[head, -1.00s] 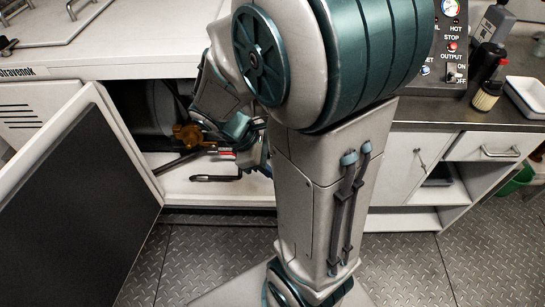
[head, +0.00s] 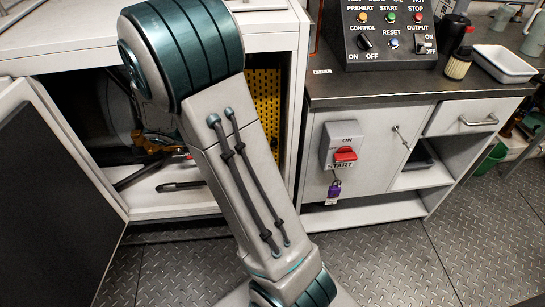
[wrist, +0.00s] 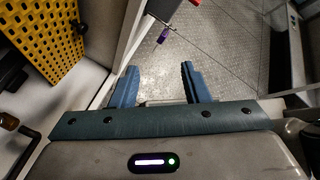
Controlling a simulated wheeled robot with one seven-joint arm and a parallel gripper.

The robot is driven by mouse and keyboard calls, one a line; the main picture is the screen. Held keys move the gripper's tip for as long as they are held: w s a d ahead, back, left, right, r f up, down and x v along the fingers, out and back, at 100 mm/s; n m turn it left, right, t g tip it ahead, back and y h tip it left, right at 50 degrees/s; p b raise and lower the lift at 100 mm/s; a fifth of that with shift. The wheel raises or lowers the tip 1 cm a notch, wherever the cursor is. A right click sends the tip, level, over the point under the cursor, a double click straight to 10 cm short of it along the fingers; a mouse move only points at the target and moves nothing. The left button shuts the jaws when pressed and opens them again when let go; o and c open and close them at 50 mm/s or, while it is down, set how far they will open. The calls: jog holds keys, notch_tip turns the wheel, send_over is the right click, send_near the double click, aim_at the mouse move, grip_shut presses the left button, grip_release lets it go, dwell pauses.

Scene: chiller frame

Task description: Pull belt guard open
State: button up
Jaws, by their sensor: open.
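The yellow perforated belt guard (head: 263,112) stands inside the open chiller cabinet, partly hidden behind my arm in the head view. In the wrist view the guard (wrist: 42,38) fills the upper left, with dark parts beside it. My gripper (wrist: 158,80) is open and empty, its two blue fingers apart. It is to the right of the guard and not touching it, with a pale cabinet frame edge close to its left finger. The gripper is hidden behind my arm in the head view.
The cabinet door (head: 58,190) hangs open at the left. Dark bars (head: 178,186) lie on the cabinet floor. A red switch (head: 345,154) with a purple padlock (head: 334,189) is on the right-hand cabinet, below a control box (head: 388,38). The patterned metal floor (head: 400,265) is clear in front.

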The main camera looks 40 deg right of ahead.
aim_at(274, 143)
jog(key=w+d+f+n+h+b, duration=0.2)
jog(key=w+f+n+h+b, duration=0.2)
jog(key=w+f+n+b, duration=0.3)
jog(key=w+d+f+n+h+b, duration=0.25)
jog(key=w+f+n+b, duration=0.3)
jog(key=f, duration=0.35)
jog(key=shift+n+h, duration=0.35)
jog(key=b+x, duration=0.1)
jog(key=x, duration=0.3)
jog(key=b+x, duration=0.2)
jog(key=x, duration=0.1)
jog(key=b+x, duration=0.2)
jog(key=x, duration=0.2)
jog(key=shift+s+d+f, duration=0.1)
jog(key=shift+s+d, duration=0.2)
jog(key=shift+s, duration=0.1)
jog(key=shift+s+d, duration=0.15)
jog(key=shift+d, duration=0.45)
grip_shut()
